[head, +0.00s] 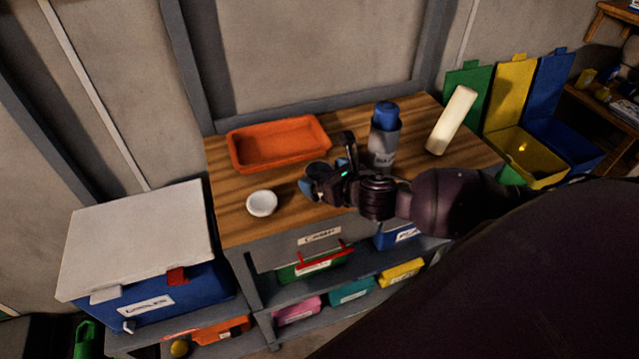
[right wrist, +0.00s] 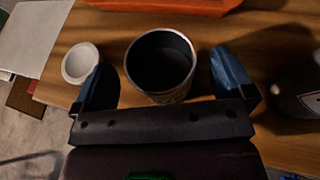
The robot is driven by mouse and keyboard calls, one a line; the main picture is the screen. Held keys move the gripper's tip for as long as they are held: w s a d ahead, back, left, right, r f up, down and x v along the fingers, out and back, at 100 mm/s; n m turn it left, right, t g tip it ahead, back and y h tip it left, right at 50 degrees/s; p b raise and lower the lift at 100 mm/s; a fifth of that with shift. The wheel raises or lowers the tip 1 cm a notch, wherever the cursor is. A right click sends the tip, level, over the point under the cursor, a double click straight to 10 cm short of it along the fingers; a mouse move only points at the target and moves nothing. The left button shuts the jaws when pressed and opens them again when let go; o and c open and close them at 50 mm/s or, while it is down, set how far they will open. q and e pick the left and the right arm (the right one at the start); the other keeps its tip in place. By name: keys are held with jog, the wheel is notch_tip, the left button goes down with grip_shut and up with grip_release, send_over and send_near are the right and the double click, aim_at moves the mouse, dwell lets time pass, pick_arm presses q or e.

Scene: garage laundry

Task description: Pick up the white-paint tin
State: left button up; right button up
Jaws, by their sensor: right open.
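An open round tin (right wrist: 160,62) with a pale rim, a dark inside and some lettering on its side stands upright between the fingers of my right gripper (right wrist: 170,85) in the right wrist view. The fingers are open, one on each side of it, with gaps showing. In the head view my right gripper (head: 328,167) is over the wooden worktop and hides most of the tin (head: 317,168). Its label is too small to read, so I cannot tell that it is white paint. My left gripper is out of view.
A small white bowl (head: 262,203) stands left of the gripper. An orange tray (head: 279,166) lies behind. A blue cooler (head: 155,300) stands lower left.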

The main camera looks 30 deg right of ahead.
jog(key=shift+w+f, duration=0.25)
jog(key=shift+w, duration=0.4)
jog(key=shift+c, duration=0.3)
jog(key=c, duration=1)
jog(key=shift+r, duration=0.1)
